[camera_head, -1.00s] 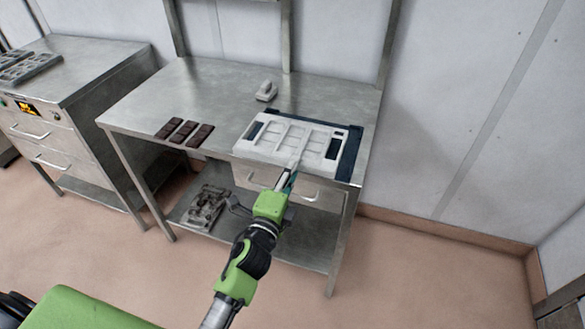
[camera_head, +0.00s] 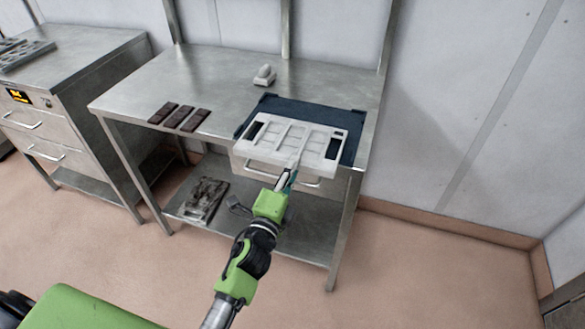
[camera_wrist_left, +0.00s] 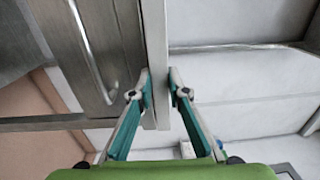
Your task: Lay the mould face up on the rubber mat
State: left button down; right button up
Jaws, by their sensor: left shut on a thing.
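The mould (camera_head: 292,138), a pale tray with rectangular cavities, is gripped at its near edge by my left gripper (camera_head: 288,180). Its cavity side shows to the head camera. It overlaps the near part of the dark blue rubber mat (camera_head: 310,112) in the picture and reaches past the table's front edge. I cannot tell whether it touches the mat. In the left wrist view the mould (camera_wrist_left: 155,40) is a narrow pale strip between the fingertips of my left gripper (camera_wrist_left: 159,90). My right gripper is out of view.
The mat lies on the steel table (camera_head: 215,85). Several dark bars (camera_head: 180,117) lie left of it, and a small pale object (camera_head: 264,75) stands behind it. A drawer (camera_head: 262,172) sits below. A grey mould-like plate (camera_head: 204,198) lies on the lower shelf.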

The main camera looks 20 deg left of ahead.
pick_arm(q)
jog(key=shift+f, duration=0.2)
dwell(0.6)
jog(key=c, duration=1.9)
grip_release()
jog(key=shift+f, duration=0.1)
jog(key=s+b, duration=0.1)
jog(key=s, duration=0.9)
jog(key=s+b, duration=0.1)
jog(key=s, duration=0.4)
jog(key=shift+a+f+b, duration=0.2)
jog(key=shift+a+b, duration=0.15)
